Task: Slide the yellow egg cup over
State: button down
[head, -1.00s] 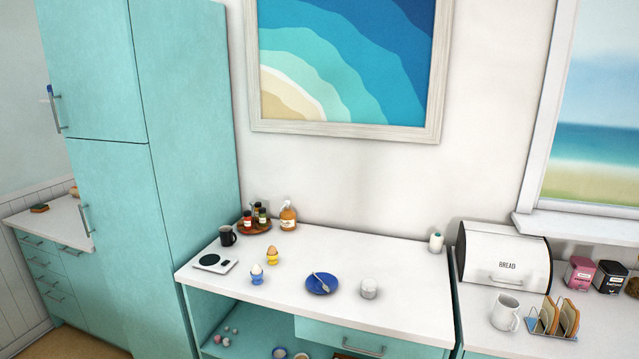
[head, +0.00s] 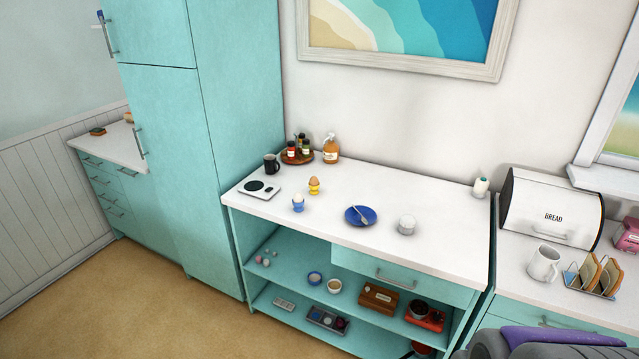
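The yellow egg cup (head: 314,190) stands upright on the white counter (head: 300,237) with a brown egg (head: 314,181) in it. A blue egg cup (head: 298,206) with a pale egg stands in front of it, to the left. The two cups are apart. My gripper is not in the head view, so whether it is open or shut does not show.
A white scale (head: 259,190) lies left of the egg cups. A black mug (head: 271,164) and a wooden tray (head: 326,154) of bottles stand behind. A blue plate (head: 370,212) with a utensil and a white jar (head: 407,225) are to the right. Open shelves lie below.

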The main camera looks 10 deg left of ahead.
aim_at(314, 190)
jog(key=i+j+z, duration=0.15)
jog(key=z, duration=0.25)
jog(key=i+j+z, duration=0.1)
jog(key=j+z, duration=0.35)
jog(key=i+j+z, duration=0.1)
jog(key=z, duration=0.3)
jog(key=j+z, duration=0.4)
jog(key=j, duration=2.8)
